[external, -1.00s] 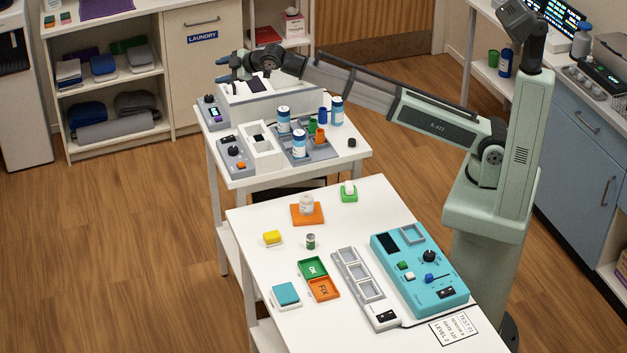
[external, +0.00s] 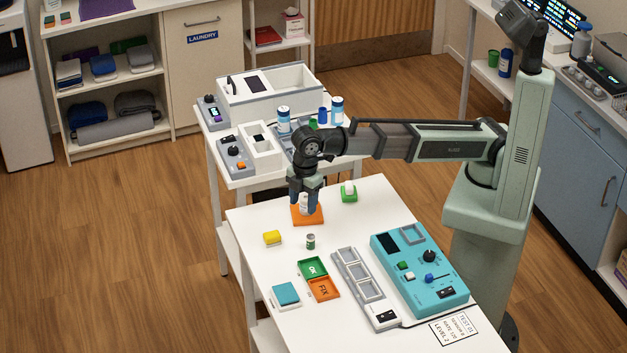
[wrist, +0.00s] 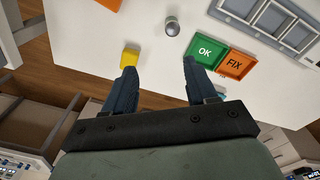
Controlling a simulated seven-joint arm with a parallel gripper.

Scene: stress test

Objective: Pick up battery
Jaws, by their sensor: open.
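The battery (external: 311,241) looks like a small upright cylinder with a green band and a silvery top, standing on the white front table (external: 250,217). In the wrist view the battery (wrist: 172,27) shows near the top centre, beyond the fingertips. My gripper (external: 304,209) points down over the orange pad (external: 313,219), behind the battery in the external view. In the wrist view my gripper (wrist: 158,64) has its dark blue fingers spread apart, with nothing between them. It is apart from the battery.
A white jar on the orange pad is partly hidden by my gripper. A yellow block (external: 272,238), the green OK tray (external: 312,267), the orange FIX tray (external: 323,289) and a grey three-slot holder (external: 352,268) surround the battery. A teal console (external: 420,275) stands right.

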